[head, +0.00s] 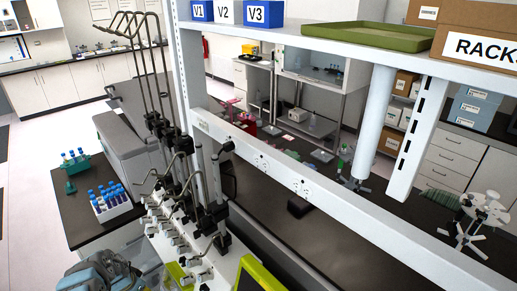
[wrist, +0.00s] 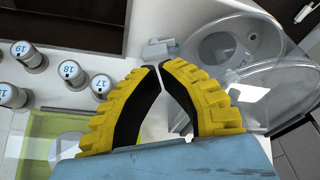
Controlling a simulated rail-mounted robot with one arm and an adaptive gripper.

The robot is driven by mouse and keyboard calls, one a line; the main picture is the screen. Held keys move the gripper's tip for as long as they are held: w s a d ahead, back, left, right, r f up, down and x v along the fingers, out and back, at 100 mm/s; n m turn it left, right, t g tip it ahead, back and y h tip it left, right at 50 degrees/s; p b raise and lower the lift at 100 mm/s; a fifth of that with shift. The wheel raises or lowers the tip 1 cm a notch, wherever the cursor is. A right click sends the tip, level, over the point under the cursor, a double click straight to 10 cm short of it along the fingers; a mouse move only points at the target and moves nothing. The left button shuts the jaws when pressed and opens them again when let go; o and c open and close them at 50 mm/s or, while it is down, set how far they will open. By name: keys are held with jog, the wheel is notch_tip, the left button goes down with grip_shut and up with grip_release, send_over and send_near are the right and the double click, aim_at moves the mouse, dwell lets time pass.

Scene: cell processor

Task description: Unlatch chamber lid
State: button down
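In the wrist view, a clear round chamber lid (wrist: 272,88) lies at the upper right. A small white latch-like piece (wrist: 157,51) sits at its left edge; whether it is fastened I cannot tell. My gripper (wrist: 157,68) has yellow ribbed fingers with dark inner pads. Its tips are drawn together just below the white piece, with only a thin gap between them and nothing seen held. The right finger overlaps the lid's left side in the picture. Contact with the latch or lid cannot be told. I cannot make out the lid or gripper clearly in the head view.
Numbered cylinders (wrist: 70,72) stand left of my gripper, with a yellow-green framed panel (wrist: 45,128) below them. In the head view, metal hooks and valves (head: 185,190) rise beside a white shelf frame (head: 330,200). A rack of blue-capped tubes (head: 110,207) stands on the left bench.

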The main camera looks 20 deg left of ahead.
jog(key=shift+s+a+b, duration=0.15)
jog(key=shift+s+b, duration=0.2)
jog(key=shift+b, duration=0.15)
jog(key=shift+r, duration=0.1)
notch_tip(320, 180, down, 5)
jog(key=b, duration=0.4)
jog(key=shift+r+b, duration=0.2)
jog(key=shift+b, duration=0.1)
jog(key=shift+f, duration=1.15)
jog(key=shift+w+d, duration=0.2)
jog(key=shift+w, duration=0.35)
jog(key=shift+d+p, duration=0.5)
jog(key=shift+p, duration=1.45)
jog(key=shift+w+d+p, duration=0.1)
jog(key=shift+d+p, duration=0.25)
jog(key=shift+p, duration=0.4)
